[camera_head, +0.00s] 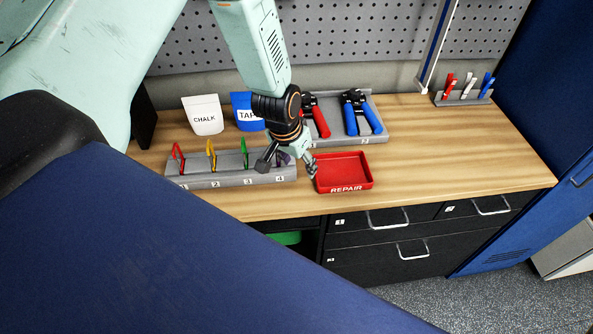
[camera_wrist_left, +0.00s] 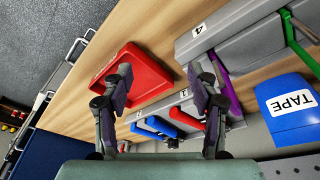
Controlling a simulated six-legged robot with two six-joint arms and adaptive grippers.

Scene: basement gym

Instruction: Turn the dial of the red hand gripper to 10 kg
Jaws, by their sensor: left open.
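The red hand gripper (camera_head: 320,121) lies in a grey tray (camera_head: 376,138) at the back of the bench, its black upper part (camera_head: 309,99) pointing to the wall. My left arm partly covers it. It also shows in the left wrist view (camera_wrist_left: 188,118), partly behind a finger. Its dial and marks are too small to read. A blue hand gripper (camera_head: 361,113) lies to its right. My left gripper (camera_head: 288,167) is open and empty, pointing down between the numbered rack and the red REPAIR tray, apart from the red hand gripper. My right gripper is not in view.
The REPAIR tray (camera_head: 343,171) is empty. A numbered rack (camera_head: 230,174) holds red, yellow, green and purple pieces. CHALK (camera_head: 204,115) and TAPE (camera_head: 245,112) bags stand behind it. A small marker rack (camera_head: 463,98) stands at the back right. The bench's right side is clear.

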